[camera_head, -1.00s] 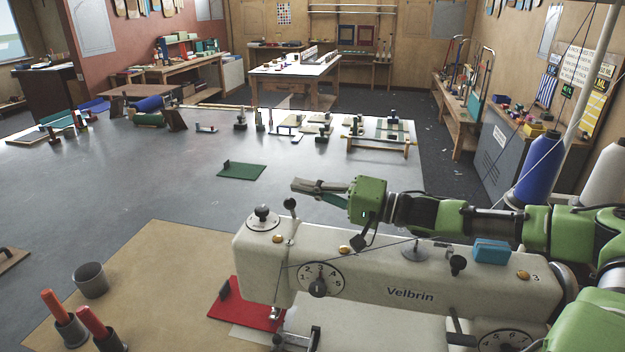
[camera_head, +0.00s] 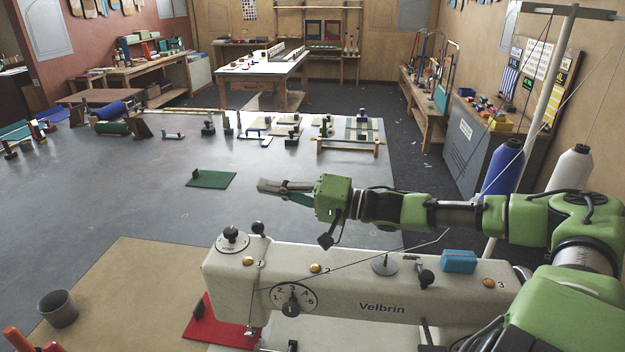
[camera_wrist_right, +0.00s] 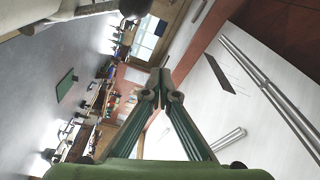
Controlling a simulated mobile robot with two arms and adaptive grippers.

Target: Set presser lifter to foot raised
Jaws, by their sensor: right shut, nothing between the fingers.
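The cream sewing machine (camera_head: 382,307) stands in front of me in the head view. Its left end carries a dial with a dark knob (camera_head: 232,234). Just behind the dial is a dark ball-ended lever (camera_head: 258,229); I cannot tell for sure whether this is the presser lifter, or its setting. My right gripper (camera_head: 264,187) is shut and empty, pointing left above and beyond the machine's left end, apart from it in the picture. In the right wrist view, its fingertips (camera_wrist_right: 160,84) meet with nothing between them. My left gripper is not in view. The presser foot is not clear.
A numbered dial (camera_head: 292,299) is on the machine's front. A blue block (camera_head: 459,261) sits on top. Thread runs to the blue cone (camera_head: 504,168). A red piece (camera_head: 208,322) lies by the needle, a grey cup (camera_head: 58,308) to the left.

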